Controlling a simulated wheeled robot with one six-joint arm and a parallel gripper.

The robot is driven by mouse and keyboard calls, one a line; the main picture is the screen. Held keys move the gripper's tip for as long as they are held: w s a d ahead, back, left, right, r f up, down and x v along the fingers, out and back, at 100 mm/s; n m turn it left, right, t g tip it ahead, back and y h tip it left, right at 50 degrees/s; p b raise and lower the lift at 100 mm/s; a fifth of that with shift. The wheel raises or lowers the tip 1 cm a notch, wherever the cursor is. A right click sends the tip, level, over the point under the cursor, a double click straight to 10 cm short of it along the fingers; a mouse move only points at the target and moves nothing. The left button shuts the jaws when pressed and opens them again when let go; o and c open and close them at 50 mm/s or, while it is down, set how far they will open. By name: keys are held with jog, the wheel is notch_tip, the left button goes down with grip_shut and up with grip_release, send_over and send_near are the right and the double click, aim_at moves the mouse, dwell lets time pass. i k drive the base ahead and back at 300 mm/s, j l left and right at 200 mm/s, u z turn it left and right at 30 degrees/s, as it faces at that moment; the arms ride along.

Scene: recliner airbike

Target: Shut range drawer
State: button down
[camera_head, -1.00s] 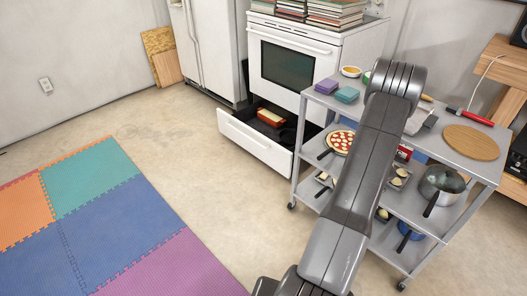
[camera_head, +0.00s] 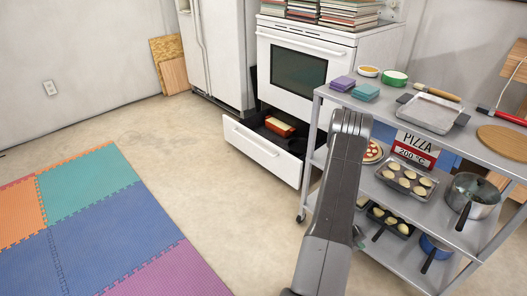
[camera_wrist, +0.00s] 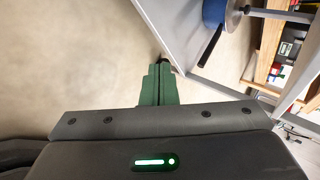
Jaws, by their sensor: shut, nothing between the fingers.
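The range (camera_head: 295,70) is white and stands against the back wall. Its bottom drawer (camera_head: 262,148) is pulled out, with a dark interior holding a red-orange loaf dish (camera_head: 280,126). In the wrist view my gripper (camera_wrist: 158,68) shows as green fingers closed together, with nothing between them. Below them is floor, and the cart's edge is close to the right. In the head view my arm rises in front of the cart, well to the right of and nearer than the drawer; the fingers cannot be made out clearly there.
A metal cart (camera_head: 330,95) with pans, a pizza and a sign stands right of the drawer, close to my arm. A white refrigerator (camera_head: 218,50) stands left of the range. Foam mats (camera_head: 100,220) cover the left floor. Bare floor (camera_head: 200,150) lies before the drawer.

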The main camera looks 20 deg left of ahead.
aim_at(250, 135)
jog(key=i+j+u, duration=0.5)
jog(key=i, duration=0.25)
jog(key=i+j+u, duration=0.1)
jog(key=i+u, duration=0.15)
jog(key=i, duration=0.15)
jog(key=i+l+u, duration=0.55)
jog(key=i+l, duration=0.1)
